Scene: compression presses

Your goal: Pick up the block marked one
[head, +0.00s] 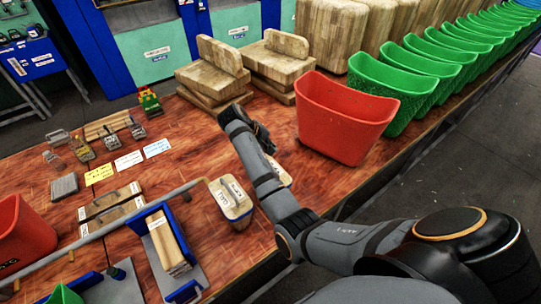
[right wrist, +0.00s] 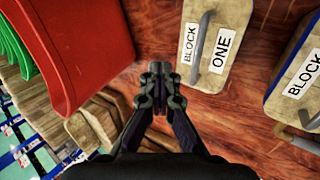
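The block marked one (right wrist: 208,72) is a light wooden block with a grey handle and white labels reading "BLOCK" and "ONE". It lies on the wooden table at the top of the right wrist view. In the head view only a pale edge of it (head: 283,175) shows beside my right arm, which hides the rest. My right gripper (right wrist: 160,70) has its fingertips together with nothing between them. It is apart from the block, to its left in the right wrist view. It also shows in the head view (head: 264,140). My left gripper is not in view.
Another handled block (head: 231,199) lies left of my right forearm. A red bin (head: 345,117) stands right of the gripper, with several green bins behind it. Stacked wooden blocks (head: 212,72) stand at the back.

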